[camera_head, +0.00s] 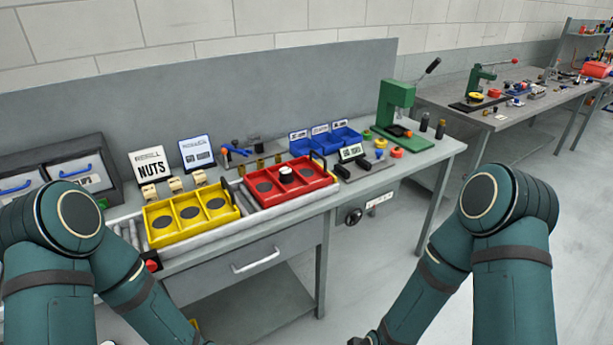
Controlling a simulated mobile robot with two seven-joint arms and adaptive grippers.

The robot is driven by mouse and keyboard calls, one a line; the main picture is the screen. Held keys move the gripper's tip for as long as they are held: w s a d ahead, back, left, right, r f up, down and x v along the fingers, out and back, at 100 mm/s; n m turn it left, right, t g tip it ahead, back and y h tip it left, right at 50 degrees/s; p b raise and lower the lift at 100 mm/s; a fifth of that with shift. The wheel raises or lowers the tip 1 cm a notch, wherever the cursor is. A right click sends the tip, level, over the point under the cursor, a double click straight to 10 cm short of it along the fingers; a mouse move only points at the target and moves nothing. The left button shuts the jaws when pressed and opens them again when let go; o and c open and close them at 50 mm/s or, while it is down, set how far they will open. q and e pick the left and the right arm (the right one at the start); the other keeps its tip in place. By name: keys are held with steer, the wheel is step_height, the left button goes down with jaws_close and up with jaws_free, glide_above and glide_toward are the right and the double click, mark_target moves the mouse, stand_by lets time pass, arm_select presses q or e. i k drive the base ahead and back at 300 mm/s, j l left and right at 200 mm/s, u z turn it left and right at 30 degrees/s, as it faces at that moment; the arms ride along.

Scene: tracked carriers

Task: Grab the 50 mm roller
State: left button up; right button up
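No part is readable as a 50 mm roller, so I cannot tell which one it is. A small white and black round part (287,174) sits in the middle compartment of the red tray (262,203). The yellow tray (185,238) to its left has dark round spots in its compartments and no standing part that I can make out. Both trays rest on a roller conveyor (123,229) along the front of the bench.
Behind the trays stand a NUTS sign (151,165), cream and brass pieces (175,187), and blue bins (345,137). A green press (396,106) stands at the right end. A grey blue-handled drawer unit (65,172) is at left. Floor right of the bench is clear.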

mark_target(285, 174)
steer(key=z, duration=1.1)
steer(key=i+j, duration=0.65)
steer(key=j, duration=0.2)
steer(key=z, duration=0.05)
